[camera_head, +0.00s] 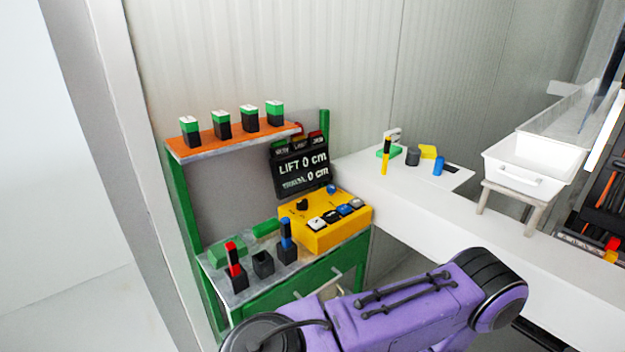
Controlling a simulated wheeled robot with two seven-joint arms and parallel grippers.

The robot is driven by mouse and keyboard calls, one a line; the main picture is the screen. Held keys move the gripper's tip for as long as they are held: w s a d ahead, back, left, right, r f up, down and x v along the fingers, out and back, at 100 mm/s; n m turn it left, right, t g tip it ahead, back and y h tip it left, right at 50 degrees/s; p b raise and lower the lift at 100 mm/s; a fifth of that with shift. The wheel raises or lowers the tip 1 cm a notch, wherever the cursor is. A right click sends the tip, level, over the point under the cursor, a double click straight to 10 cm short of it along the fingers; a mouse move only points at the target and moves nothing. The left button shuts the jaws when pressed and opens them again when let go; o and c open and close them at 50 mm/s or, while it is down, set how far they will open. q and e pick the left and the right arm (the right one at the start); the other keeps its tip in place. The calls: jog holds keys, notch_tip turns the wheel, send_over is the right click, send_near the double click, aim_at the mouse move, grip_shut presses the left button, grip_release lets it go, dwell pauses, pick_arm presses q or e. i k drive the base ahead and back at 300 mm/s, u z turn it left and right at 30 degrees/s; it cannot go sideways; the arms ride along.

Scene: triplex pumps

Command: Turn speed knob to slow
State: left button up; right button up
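A yellow control box (340,232) sits on the green workbench. A small black knob (302,204) stands at the left of its top face; it looks like the speed knob, but its label and pointer are too small to read. Several white, black and blue buttons (331,216) run along the box's front slope, and a blue round part (331,188) is at its back right. A black display (300,168) behind it reads "LIFT 0 cm" with a second line also at 0 cm. Neither gripper is in view; only a purple arm link of mine crosses the bottom.
Black holders with a red-and-black piece (234,262) and a blue-and-black piece (286,240) stand left of the box. An orange shelf (205,142) with several green-and-black blocks is above. A white counter (420,210) with small parts and a white bin (520,172) lie right.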

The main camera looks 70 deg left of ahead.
aim_at(331, 189)
jog(key=u, duration=1.55)
